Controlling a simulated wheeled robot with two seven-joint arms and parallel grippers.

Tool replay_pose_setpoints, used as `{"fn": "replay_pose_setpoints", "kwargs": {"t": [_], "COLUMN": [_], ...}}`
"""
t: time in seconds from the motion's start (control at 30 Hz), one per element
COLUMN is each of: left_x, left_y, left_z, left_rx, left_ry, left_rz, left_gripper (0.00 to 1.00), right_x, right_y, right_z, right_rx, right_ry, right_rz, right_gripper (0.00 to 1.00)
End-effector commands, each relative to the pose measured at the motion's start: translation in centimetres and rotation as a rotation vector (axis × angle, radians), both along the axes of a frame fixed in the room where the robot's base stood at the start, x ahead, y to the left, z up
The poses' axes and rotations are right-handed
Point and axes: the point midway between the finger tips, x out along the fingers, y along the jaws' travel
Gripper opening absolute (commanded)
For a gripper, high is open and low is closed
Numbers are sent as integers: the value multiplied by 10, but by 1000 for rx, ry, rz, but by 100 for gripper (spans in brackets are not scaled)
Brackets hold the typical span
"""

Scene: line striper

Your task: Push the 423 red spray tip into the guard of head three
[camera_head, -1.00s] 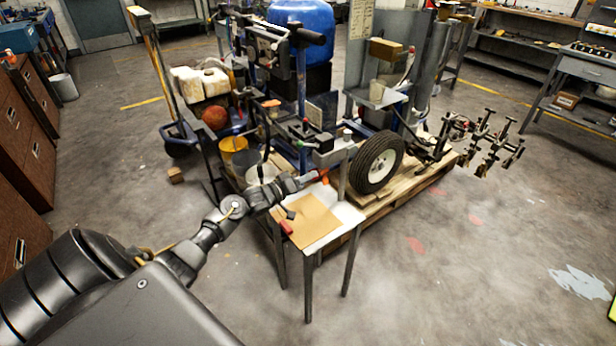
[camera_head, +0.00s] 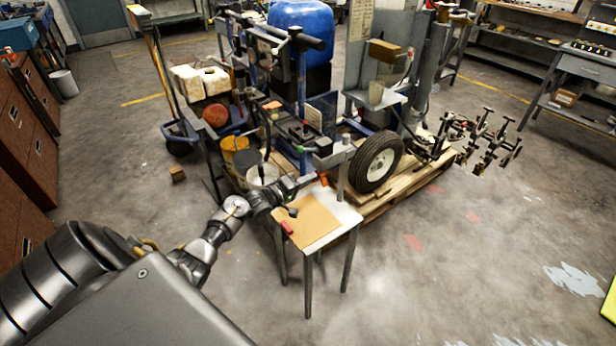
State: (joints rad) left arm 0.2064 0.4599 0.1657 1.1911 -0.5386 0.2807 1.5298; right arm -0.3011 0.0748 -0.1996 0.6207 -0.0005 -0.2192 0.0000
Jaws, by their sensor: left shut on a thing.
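My left arm reaches in from the lower left. Its gripper (camera_head: 316,178) is over the back edge of a small work table, beside the line striper. A small orange-red piece (camera_head: 324,180) shows at its fingertips; I take it as the red spray tip the gripper is shut on, but it is too small to read a number. The row of spray heads with guards (camera_head: 487,140) hangs off the right side of the machine, well apart from the gripper. I cannot tell which is head three. My right gripper is out of view.
The small table (camera_head: 349,214) carries a tan sheet (camera_head: 315,224), a red item (camera_head: 287,227) and a dark item (camera_head: 292,211).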

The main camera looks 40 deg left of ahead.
Motion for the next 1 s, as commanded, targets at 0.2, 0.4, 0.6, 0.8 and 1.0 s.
{"fn": "replay_pose_setpoints", "kwargs": {"t": [0.2, 0.4, 0.6, 0.8, 1.0], "left_x": [1, 1, 1, 1, 1], "left_y": [1, 0, 1, 0, 0], "left_z": [3, 3, 2, 1, 2], "left_rx": [-131, -262, -355, -367, -382], "left_ry": [38, 77, 105, 108, 113], "left_rz": [3, 2, 1, 0, 0], "left_gripper": [0, 0, 0, 0, 0], "right_x": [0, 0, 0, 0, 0], "right_y": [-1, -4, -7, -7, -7], "right_z": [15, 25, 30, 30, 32], "right_rx": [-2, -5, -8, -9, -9], "right_ry": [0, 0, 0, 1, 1], "right_rz": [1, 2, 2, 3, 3], "right_gripper": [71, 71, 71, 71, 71]}}
